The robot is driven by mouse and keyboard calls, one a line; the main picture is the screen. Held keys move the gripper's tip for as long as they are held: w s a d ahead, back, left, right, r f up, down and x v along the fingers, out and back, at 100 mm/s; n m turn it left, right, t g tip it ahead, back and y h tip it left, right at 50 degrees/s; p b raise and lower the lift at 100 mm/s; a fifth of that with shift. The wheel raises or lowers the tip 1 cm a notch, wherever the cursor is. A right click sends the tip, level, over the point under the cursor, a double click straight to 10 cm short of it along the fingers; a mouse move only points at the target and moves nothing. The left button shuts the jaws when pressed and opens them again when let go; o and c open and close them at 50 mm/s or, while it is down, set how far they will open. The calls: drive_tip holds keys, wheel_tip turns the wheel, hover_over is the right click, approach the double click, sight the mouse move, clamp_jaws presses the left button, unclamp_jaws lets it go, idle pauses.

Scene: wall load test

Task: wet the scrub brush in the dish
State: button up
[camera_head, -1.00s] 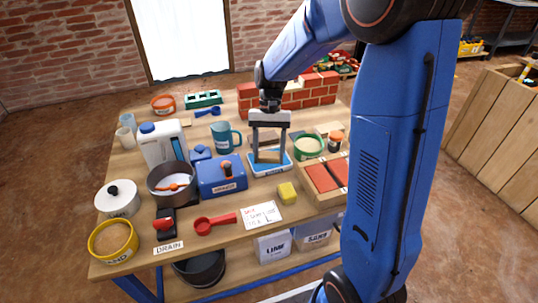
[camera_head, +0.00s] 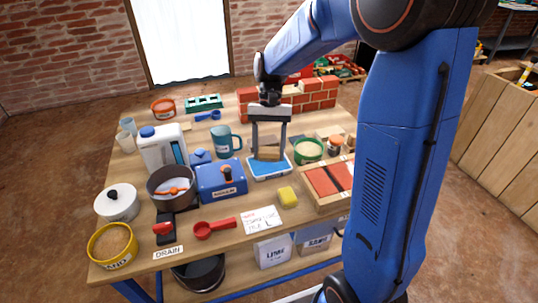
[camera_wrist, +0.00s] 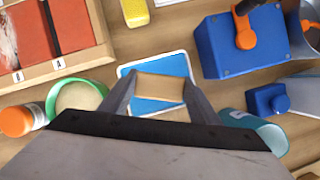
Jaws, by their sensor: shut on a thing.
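My gripper (camera_head: 269,150) is shut on the scrub brush (camera_head: 268,154), a tan wooden block held level between the two grey fingers. The brush also shows between the fingertips in the wrist view (camera_wrist: 160,88). The dish (camera_head: 270,172) is a shallow rectangular tray with a white rim and blue inside. It lies on the table right under the brush and shows around it in the wrist view (camera_wrist: 165,64). The brush looks a little above the dish. Its bristles are hidden, so I cannot tell whether they are wet.
A blue mug (camera_head: 224,141) and a blue box with an orange knob (camera_head: 221,182) stand left of the dish. A green-rimmed bowl (camera_head: 308,151) and a wooden tray with red panels (camera_head: 326,184) are to the right. A yellow sponge (camera_head: 286,197) lies in front; a brick wall (camera_head: 317,95) stands behind.

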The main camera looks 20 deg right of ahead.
sight(269, 152)
drive_tip(key=shift+r, duration=1.6)
